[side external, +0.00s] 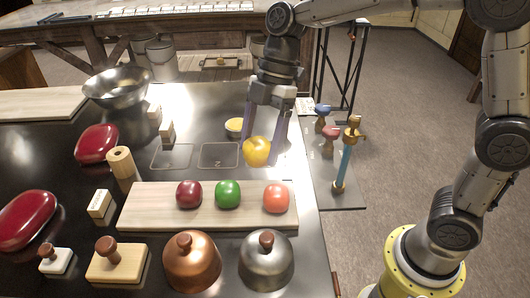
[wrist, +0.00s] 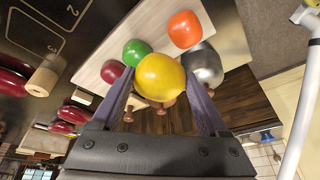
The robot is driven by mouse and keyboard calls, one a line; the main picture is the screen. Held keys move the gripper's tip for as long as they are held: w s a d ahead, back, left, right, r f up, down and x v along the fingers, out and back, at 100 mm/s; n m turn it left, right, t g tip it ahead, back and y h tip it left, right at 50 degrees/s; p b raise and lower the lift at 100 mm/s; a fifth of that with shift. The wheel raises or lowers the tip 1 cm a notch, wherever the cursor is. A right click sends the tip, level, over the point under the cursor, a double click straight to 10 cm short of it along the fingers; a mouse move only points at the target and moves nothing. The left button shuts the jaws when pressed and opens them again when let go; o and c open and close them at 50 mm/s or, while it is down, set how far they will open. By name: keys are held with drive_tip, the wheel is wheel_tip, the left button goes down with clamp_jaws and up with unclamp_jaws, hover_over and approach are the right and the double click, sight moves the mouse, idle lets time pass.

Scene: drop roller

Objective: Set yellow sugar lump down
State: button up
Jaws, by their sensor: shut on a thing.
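The yellow sugar lump (side external: 257,151) is round and glossy. My gripper (side external: 264,157) points down and is shut on it, with one finger on each side. In the wrist view the yellow lump (wrist: 160,77) sits between the two fingers. It appears to be held above the dark table (side external: 60,165), behind the wooden board (side external: 150,208); the exact height is hard to tell. On the board stand a dark red lump (side external: 189,194), a green lump (side external: 227,194) and an orange-red lump (side external: 276,198), with a gap between green and orange-red.
Two outlined squares (side external: 218,155) lie left of my gripper. A small yellow dish (side external: 234,126) is behind it. A copper dome (side external: 191,262) and a grey dome (side external: 266,260) stand in front of the board. A stand with knobbed taps (side external: 343,165) is at right.

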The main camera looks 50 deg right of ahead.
drive_tip(key=s+d+m, duration=0.1)
drive_tip(key=d, duration=0.3)
drive_tip(key=s+d+m+t, duration=0.1)
drive_tip(key=d, duration=0.3)
drive_tip(key=s+d+m, duration=0.1)
drive_tip(key=s+d, duration=0.1)
drive_tip(key=d, duration=0.3)
drive_tip(key=shift+s+r, duration=0.1)
drive_tip(key=shift+r, duration=0.2)
drive_tip(key=shift+t, duration=0.3)
drive_tip(key=w+f, duration=0.2)
drive_tip(key=w, duration=0.2)
drive_tip(key=w+f, duration=0.3)
drive_tip(key=w, duration=0.1)
drive_tip(key=w+f, duration=0.3)
drive_tip(key=w, duration=0.1)
drive_tip(key=shift+w+f, duration=0.2)
drive_tip(key=shift+w, duration=0.2)
drive_tip(key=shift+w+f, duration=0.55)
drive_tip(key=shift+f, duration=0.1)
drive_tip(key=shift+w+f, duration=0.1)
drive_tip(key=shift+f, duration=1.5)
drive_tip(key=shift+f, duration=0.1)
drive_tip(key=o, duration=1.3)
drive_tip(key=shift+o, duration=0.2)
